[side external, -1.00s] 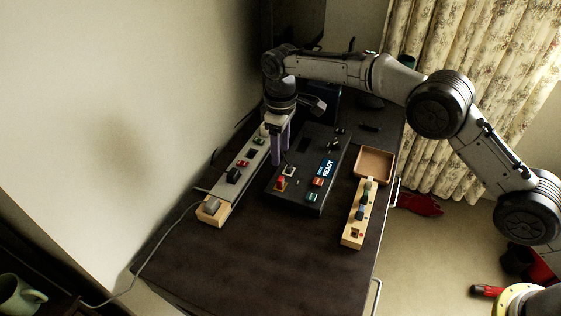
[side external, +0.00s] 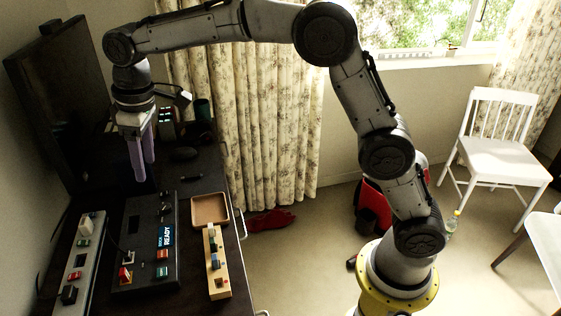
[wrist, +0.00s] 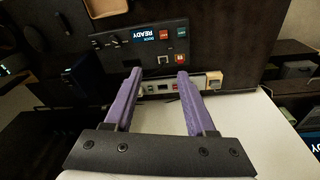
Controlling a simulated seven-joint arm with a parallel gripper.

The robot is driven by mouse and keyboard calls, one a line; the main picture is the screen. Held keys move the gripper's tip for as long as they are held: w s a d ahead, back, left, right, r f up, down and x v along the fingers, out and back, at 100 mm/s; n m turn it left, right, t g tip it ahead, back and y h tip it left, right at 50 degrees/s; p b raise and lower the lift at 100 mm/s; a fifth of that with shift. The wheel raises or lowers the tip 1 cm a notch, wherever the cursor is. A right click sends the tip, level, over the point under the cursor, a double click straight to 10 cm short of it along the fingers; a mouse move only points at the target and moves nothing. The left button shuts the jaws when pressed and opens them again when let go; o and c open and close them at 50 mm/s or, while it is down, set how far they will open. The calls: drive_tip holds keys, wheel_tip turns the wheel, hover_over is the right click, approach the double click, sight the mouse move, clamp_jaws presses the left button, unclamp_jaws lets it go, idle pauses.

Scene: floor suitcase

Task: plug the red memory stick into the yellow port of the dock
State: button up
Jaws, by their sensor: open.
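The black dock (side external: 153,228) lies on the dark cabinet top, with a lit READY display (side external: 167,236). It also shows ahead of my fingers in the wrist view (wrist: 115,45). A small red piece, apparently the red memory stick (side external: 125,273), stands at the dock's near left corner. It also shows in the wrist view (wrist: 179,58). The yellow port cannot be made out; the stick's base is too small to tell whether it is seated. My gripper (side external: 145,172) is open and empty, raised above the dock's far end. Its two purple fingers are apart in the wrist view (wrist: 160,73).
A wooden rack (side external: 217,270) with several small pieces stands right of the dock, with a wooden tray (side external: 227,210) behind it. A grey power strip (side external: 88,262) lies left. A dark monitor (side external: 62,100) stands at the back left.

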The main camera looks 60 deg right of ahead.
drive_tip(key=s+d+r+m+t, duration=0.1)
drive_tip(key=s+d+r+m, duration=0.1)
drive_tip(key=s+d+r, duration=0.6)
drive_tip(key=s+d+f+m+t, duration=0.1)
drive_tip(key=s+d+f, duration=0.1)
drive_tip(key=s, duration=0.6)
drive_tip(key=s+d+f+m+t, duration=0.1)
drive_tip(key=s+d+f, duration=0.2)
drive_tip(key=s, duration=0.5)
drive_tip(key=s+d+f+m, duration=0.2)
drive_tip(key=s+d+f, duration=0.1)
drive_tip(key=s, duration=0.5)
drive_tip(key=shift+s+d+t+h, duration=0.15)
drive_tip(key=shift+s+t+h, duration=0.15)
drive_tip(key=shift+s+t, duration=0.1)
